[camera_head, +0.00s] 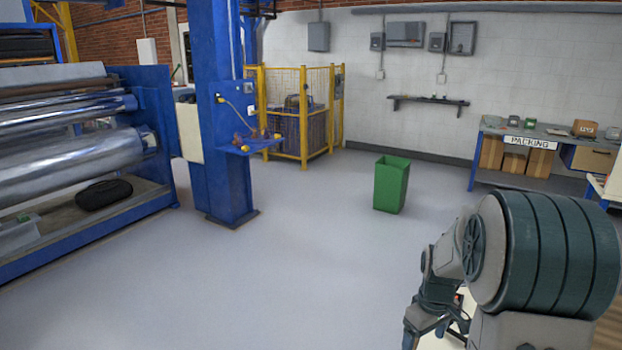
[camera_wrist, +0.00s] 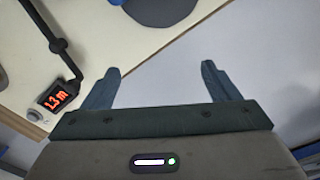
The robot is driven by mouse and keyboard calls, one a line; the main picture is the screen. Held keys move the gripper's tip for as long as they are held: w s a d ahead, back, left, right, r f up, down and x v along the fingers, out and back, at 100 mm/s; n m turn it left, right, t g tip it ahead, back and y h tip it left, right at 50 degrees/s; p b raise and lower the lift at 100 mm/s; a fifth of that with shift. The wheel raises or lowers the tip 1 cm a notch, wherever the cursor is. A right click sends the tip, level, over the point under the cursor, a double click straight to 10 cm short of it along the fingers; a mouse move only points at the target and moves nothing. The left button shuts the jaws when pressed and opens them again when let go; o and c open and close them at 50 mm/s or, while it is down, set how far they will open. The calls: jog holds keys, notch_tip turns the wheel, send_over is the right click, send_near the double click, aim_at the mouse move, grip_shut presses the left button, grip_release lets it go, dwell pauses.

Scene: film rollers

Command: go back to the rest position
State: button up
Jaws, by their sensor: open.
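My gripper (camera_wrist: 160,80) shows in the wrist view with its two fingers spread apart. It is open and nothing is between the fingers. In the wrist view it is above a pale surface (camera_wrist: 100,30) with a dark edge. In the head view my arm is folded at the lower right, and the gripper's fingertips cannot be made out there.
In the wrist view a small red-lit display (camera_wrist: 58,97) on a dark stalk is left of the gripper. In the head view a green bin (camera_head: 391,185) stands on open floor. A blue column (camera_head: 222,120), roller machine (camera_head: 75,150) and packing bench (camera_head: 530,140) stand around.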

jog(key=s+a+r+m+t, duration=0.1)
jog(key=s+a+r+m, duration=0.1)
jog(key=s+a+r, duration=0.4)
jog(key=s+a+r+m+t, duration=0.2)
jog(key=s+a+r, duration=0.4)
jog(key=s, duration=0.5)
jog(key=shift+s+a+m, duration=0.4)
jog(key=shift+a, duration=0.3)
jog(key=shift+d, duration=0.1)
